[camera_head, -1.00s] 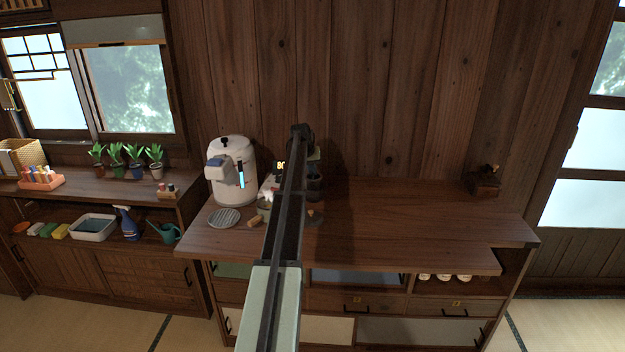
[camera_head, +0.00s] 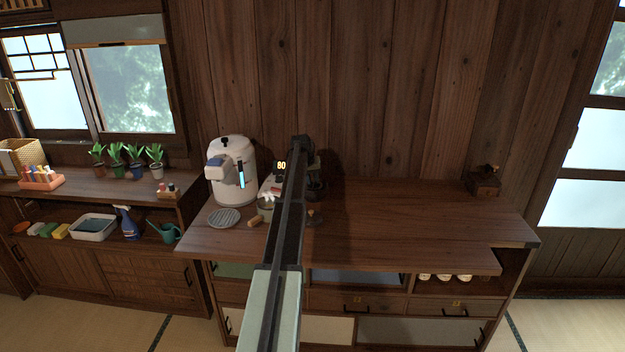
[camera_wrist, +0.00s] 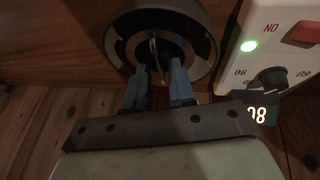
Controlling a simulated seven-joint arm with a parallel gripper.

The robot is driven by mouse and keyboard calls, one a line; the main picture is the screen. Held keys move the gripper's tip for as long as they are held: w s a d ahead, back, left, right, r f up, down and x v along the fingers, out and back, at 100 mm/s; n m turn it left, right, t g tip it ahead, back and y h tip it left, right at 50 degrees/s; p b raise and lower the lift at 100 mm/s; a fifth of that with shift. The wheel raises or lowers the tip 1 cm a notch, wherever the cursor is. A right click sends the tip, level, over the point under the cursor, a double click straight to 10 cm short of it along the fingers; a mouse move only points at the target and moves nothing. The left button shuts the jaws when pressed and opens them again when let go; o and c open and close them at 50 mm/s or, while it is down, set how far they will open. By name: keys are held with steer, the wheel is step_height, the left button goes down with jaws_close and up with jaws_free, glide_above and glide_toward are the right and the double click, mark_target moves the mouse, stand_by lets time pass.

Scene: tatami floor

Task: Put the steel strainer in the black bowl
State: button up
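In the wrist view, my gripper (camera_wrist: 158,75) has two blue fingers a small gap apart, with their tips over a round black bowl (camera_wrist: 204,30). A thin pale piece (camera_wrist: 154,46) shows between the tips; I cannot tell whether it is gripped or part of the steel strainer. Grey and light patches show inside the bowl's dark rim. In the head view, the black bowl (camera_head: 317,190) is partly hidden behind my arm, right of the lit display. I cannot clearly pick out the strainer in the head view.
A white device with a red switch and knob (camera_wrist: 271,78) stands close beside the bowl. A white dispenser (camera_head: 232,172), a grey ribbed disc (camera_head: 224,217) and a small pale pot (camera_head: 265,203) are on the left. The counter's right half (camera_head: 420,215) is mostly clear.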

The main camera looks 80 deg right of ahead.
steer(key=shift+o, duration=0.3)
steer(key=shift+r, duration=0.1)
steer(key=v, duration=1.2)
steer(key=shift+d+r, duration=0.1)
